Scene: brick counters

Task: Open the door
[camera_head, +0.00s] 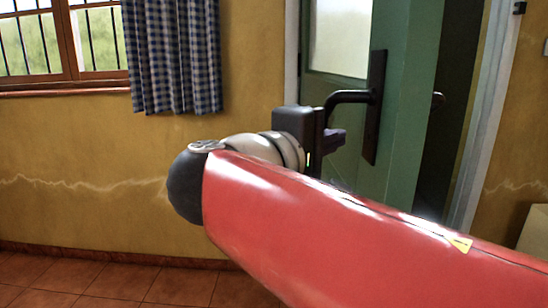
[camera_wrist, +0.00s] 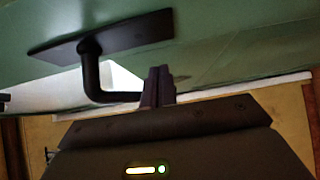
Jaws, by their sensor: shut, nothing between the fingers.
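The green door (camera_head: 405,110) stands ajar, with a dark gap between its edge and the white frame on the right. Its dark lever handle (camera_head: 350,97) sits on a tall dark plate (camera_head: 375,108). In the wrist view the lever (camera_wrist: 92,72) bends and runs toward my fingers. My gripper (camera_head: 334,139) is at the free end of the lever, in front of the door. Its fingers (camera_wrist: 158,86) are together with nothing between them. They are beside or against the lever; I cannot tell if they touch it. The lever's tip is hidden behind my gripper.
The white door frame (camera_head: 485,120) stands at the right. A yellow wall (camera_head: 90,150), a checked curtain (camera_head: 172,55) and a barred window (camera_head: 30,45) are at the left. Tiled floor (camera_head: 120,282) shows clear at lower left.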

